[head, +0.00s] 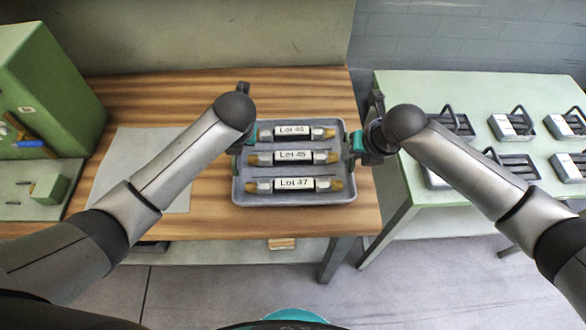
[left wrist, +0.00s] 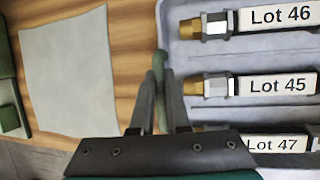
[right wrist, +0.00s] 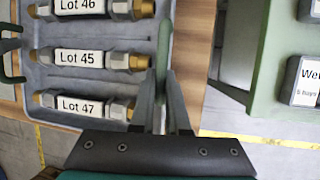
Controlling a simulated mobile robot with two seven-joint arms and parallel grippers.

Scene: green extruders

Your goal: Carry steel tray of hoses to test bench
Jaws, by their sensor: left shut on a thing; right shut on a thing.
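The grey steel tray (head: 295,199) is over the right part of the wooden table; I cannot tell whether it rests on it or is slightly raised. Three short hoses with brass ends lie across it, labelled Lot 46 (head: 291,131), Lot 45 (head: 293,157) and Lot 47 (head: 294,184). My left gripper (left wrist: 161,82) is shut on the tray's green left handle (left wrist: 163,62). My right gripper (right wrist: 163,82) is shut on the green right handle (right wrist: 165,42). In the head view, the wrists partly hide both handles. No thing in view is marked as the test bench.
The wooden table (head: 180,85) has a pale mat (head: 122,165) left of the tray. A green machine (head: 45,80) stands at its left end. A light green table (head: 470,90) at right, beyond a narrow gap, holds several small labelled racks (head: 513,125). Floor shows in front.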

